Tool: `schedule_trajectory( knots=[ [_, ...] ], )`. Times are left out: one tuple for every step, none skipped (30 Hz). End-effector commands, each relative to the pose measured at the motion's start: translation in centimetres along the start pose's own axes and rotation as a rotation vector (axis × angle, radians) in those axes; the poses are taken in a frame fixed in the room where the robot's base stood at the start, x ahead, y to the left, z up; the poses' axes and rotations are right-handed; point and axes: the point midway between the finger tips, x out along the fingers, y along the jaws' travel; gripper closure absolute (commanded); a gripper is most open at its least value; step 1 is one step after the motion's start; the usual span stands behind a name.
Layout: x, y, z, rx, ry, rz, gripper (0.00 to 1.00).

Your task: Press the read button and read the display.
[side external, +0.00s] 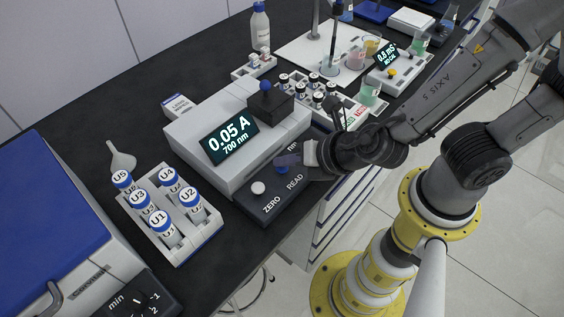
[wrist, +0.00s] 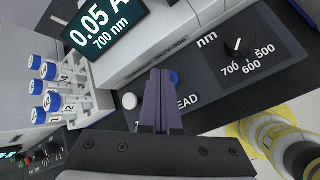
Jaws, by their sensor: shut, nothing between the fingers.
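The photometer (side external: 190,140) is a white box whose lit display (side external: 230,142) reads "0.05 A" and "700 nm"; the display also shows in the wrist view (wrist: 104,28). On its dark front panel, the blue button (wrist: 174,77) by the READ label is partly hidden behind my fingers. A bit of it shows in the side view (side external: 282,170). My gripper (wrist: 158,78) is shut and empty, with its fingertips at the blue button; I cannot tell whether they touch it. In the side view my gripper (side external: 287,160) is over the panel.
A white button (side external: 258,188) by ZERO is left of the blue one. A wavelength knob (wrist: 238,46) is to the right. A rack of blue-capped vials (side external: 178,240) stands left of the photometer. A black cuvette holder (side external: 270,103) sits on top.

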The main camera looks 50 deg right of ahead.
Motion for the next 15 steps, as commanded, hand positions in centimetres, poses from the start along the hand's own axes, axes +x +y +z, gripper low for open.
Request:
schedule_trajectory(
  knots=[
    [0.06,-0.08,-0.06,0.000,0.001,-0.001,1.00],
    [0.08,-0.10,-0.08,-0.001,0.001,-0.001,1.00],
    [0.12,-0.13,-0.10,-0.001,0.001,-0.001,1.00],
    [0.14,-0.15,-0.12,-0.001,0.001,-0.001,1.00],
    [0.16,-0.16,-0.14,-0.001,0.001,-0.001,1.00],
    [0.20,-0.19,-0.16,-0.001,0.001,-0.001,1.00],
    [0.22,-0.20,-0.18,-0.001,0.001,-0.001,1.00],
    [0.24,-0.21,-0.20,-0.001,0.001,-0.001,1.00],
    [0.27,-0.23,-0.22,-0.001,0.001,-0.001,1.00],
    [0.29,-0.24,-0.23,-0.001,0.001,-0.001,1.00],
    [0.31,-0.25,-0.25,-0.002,0.001,-0.001,1.00],
    [0.34,-0.27,-0.27,-0.002,0.001,-0.001,1.00],
    [0.36,-0.29,-0.29,-0.002,0.001,-0.001,1.00],
    [0.39,-0.30,-0.30,-0.002,0.001,-0.001,1.00],
    [0.42,-0.33,-0.33,-0.002,0.001,-0.001,1.00]
  ],
)
